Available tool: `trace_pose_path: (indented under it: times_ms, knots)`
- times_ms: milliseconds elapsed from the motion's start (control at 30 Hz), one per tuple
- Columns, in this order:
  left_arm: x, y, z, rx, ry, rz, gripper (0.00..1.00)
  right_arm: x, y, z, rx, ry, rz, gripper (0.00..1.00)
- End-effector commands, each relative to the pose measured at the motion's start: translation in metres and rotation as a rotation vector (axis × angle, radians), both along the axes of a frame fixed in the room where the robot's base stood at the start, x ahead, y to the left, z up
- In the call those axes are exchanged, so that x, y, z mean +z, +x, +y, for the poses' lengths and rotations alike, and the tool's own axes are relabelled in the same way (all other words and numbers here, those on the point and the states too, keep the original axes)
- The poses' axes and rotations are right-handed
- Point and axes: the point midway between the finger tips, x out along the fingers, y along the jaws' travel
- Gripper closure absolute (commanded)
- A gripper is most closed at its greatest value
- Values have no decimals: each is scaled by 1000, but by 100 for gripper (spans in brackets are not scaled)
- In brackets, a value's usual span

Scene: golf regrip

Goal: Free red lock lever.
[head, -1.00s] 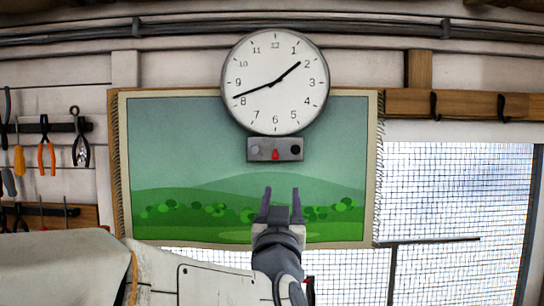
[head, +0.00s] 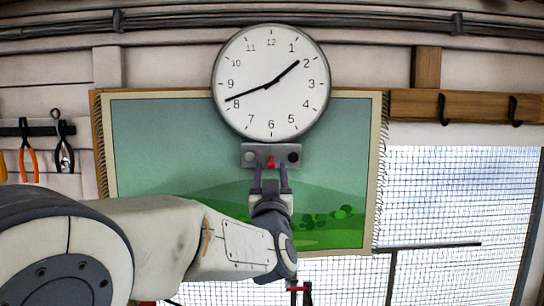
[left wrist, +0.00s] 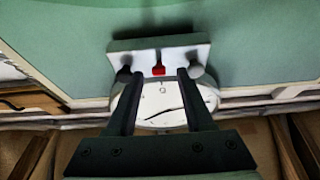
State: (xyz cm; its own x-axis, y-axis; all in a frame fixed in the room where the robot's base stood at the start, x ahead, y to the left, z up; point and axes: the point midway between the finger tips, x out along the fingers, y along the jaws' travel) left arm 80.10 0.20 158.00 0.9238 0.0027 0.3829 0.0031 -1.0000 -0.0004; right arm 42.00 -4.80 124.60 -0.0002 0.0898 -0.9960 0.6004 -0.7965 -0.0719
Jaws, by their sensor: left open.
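The red lock lever (head: 270,163) sits at the middle of a small grey metal bracket (head: 250,156) on the wall, just below a round wall clock (head: 271,83). In the left wrist view the red lever (left wrist: 158,69) hangs from the grey bracket (left wrist: 160,48), with a rounded knob to each side. My left gripper (head: 270,180) points up from below, open and empty, with one fingertip on each side of the lever. Its fingers (left wrist: 157,82) frame the lever in the left wrist view; I cannot tell whether they touch anything. My right gripper is out of view.
A landscape hanging (head: 180,150) covers the wall behind the bracket. Pliers (head: 28,150) hang on a rack at the left. A wooden rail with hooks (head: 470,104) and a mesh window (head: 450,200) are at the right.

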Motion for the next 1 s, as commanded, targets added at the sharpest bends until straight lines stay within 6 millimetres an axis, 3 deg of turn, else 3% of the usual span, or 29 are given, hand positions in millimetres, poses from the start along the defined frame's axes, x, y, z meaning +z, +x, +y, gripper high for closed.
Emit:
trace_pose_path:
  times_ms: [167,467,600,1000]
  knots:
    - [6,14,-1,-1,-1,1,48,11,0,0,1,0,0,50]
    - [6,15,-3,-4,-1,0,48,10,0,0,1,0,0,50]
    - [6,15,-2,-4,-1,0,100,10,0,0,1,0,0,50]
    - [11,14,-3,-4,0,40,100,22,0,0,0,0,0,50]
